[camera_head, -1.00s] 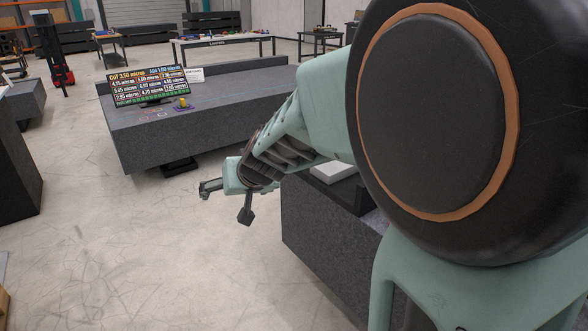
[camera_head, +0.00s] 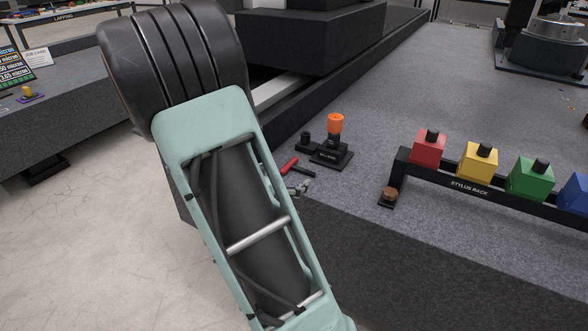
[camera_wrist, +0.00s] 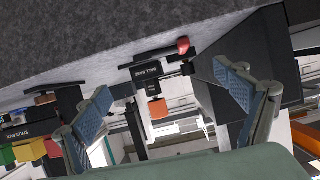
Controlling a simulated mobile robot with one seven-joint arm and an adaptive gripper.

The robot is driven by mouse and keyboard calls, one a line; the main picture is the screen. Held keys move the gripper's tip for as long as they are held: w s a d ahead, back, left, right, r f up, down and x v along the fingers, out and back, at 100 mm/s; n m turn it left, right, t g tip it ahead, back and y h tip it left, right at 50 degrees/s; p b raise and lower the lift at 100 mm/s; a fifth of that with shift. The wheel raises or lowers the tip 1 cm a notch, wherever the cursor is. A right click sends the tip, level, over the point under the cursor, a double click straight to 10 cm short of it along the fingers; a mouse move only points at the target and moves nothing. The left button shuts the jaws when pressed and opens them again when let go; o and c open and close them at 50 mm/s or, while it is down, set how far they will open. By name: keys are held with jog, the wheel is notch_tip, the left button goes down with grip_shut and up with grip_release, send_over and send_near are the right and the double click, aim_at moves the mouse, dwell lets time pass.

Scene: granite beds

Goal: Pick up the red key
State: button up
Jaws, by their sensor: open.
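The red key (camera_head: 290,166) lies on the granite bed near its left edge, beside the black ball base (camera_head: 331,153) that carries an orange-topped piece (camera_head: 335,123). In the wrist view the scene is upside down, and the red key (camera_wrist: 183,46) shows as a red tip beyond and between my fingers, next to the ball base (camera_wrist: 149,71). My gripper (camera_wrist: 168,103) is open, with nothing between its blue-padded fingers.
A stylus rack (camera_head: 470,187) with coloured blocks stands to the right. A small black post (camera_head: 305,142) stands just behind the key. A dark raised block (camera_head: 310,40) is at the back. The bed between the ball base and rack is mostly clear.

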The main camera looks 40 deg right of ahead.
aim_at(298, 175)
jog(key=b+x, duration=0.4)
jog(key=x, duration=0.5)
jog(key=shift+f, duration=0.2)
jog(key=shift+w+r, duration=0.1)
jog(key=c, duration=1.3)
jog(key=shift+r, duration=0.15)
